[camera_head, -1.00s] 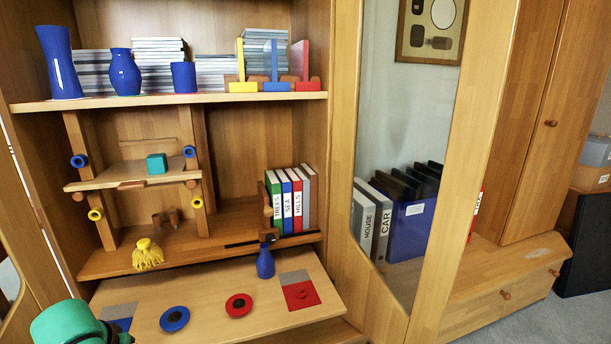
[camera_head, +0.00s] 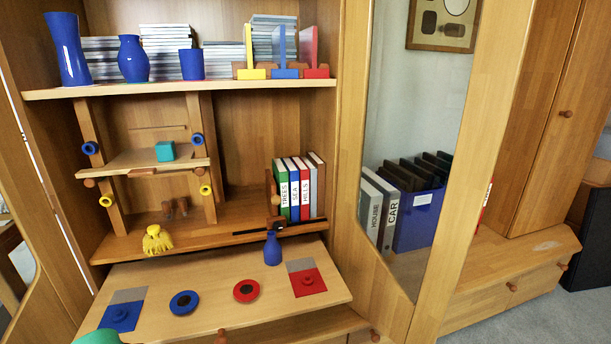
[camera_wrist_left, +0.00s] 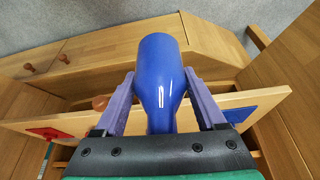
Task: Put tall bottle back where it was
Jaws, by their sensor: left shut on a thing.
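My left gripper (camera_wrist_left: 160,105) is shut on a blue bottle (camera_wrist_left: 158,62) in the left wrist view. The bottle sits between the two purple fingers, its wide part pointing to the top of the picture. Its narrower end is partly hidden by the gripper. In the head view only a teal part of my left arm (camera_head: 98,337) shows at the bottom left. Another small blue bottle (camera_head: 272,250) stands upright on the sloping board (camera_head: 215,272). A tall blue vase (camera_head: 68,50) and a rounder blue vase (camera_head: 133,60) stand on the top shelf. My right gripper is out of view.
The board carries a blue square (camera_head: 119,318), a blue disc (camera_head: 184,303), a red disc (camera_head: 246,291) and a red square (camera_head: 308,282). A yellow brush-like object (camera_head: 157,240) and labelled binders (camera_head: 294,190) occupy the lower shelf. A teal cube (camera_head: 165,151) sits on the small middle shelf.

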